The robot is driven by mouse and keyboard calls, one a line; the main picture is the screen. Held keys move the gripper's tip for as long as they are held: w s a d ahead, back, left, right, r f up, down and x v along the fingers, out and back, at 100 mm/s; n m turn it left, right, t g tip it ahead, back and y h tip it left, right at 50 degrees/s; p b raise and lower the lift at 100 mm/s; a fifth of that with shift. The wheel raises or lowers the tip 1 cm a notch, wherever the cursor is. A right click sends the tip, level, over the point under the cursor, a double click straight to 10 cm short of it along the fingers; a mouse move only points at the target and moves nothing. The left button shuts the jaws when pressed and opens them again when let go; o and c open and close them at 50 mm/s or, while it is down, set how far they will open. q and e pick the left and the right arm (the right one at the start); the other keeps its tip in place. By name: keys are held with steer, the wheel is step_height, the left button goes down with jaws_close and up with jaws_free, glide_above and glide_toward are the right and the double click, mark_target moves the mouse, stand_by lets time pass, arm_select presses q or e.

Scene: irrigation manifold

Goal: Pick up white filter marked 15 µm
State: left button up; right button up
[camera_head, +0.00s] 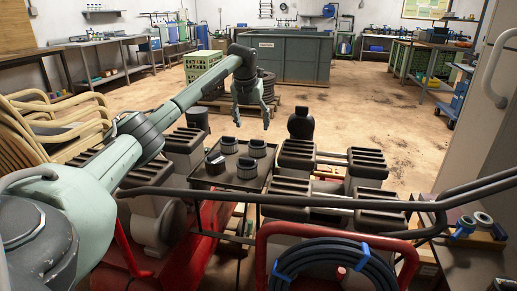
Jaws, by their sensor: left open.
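One filter (229,146) is at the back left, one (257,149) at the back right and one (248,169) at the front. No marking is readable, so I cannot tell which is 15 µm. My left gripper (252,124) hangs above and beyond the tray, fingers down, open and empty. My right gripper is out of view.
Grey ribbed blocks (297,155) stand right of the tray. Dark rails (330,202) and a red tube frame with a coiled blue-black hose (335,262) cross the front. Wooden chairs (60,115) are at the left. The floor (370,120) behind is largely clear.

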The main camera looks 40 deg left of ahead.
mark_target(257, 140)
arm_select(q)
steer(key=x, duration=0.4)
steer(key=d+x, duration=0.1)
steer(key=x, duration=0.1)
steer(key=shift+w+f+p, duration=0.3)
steer(key=shift+w+f, duration=0.1)
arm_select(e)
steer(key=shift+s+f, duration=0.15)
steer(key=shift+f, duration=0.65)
arm_select(q)
steer(key=c, duration=1.3)
steer(key=shift+o, duration=0.2)
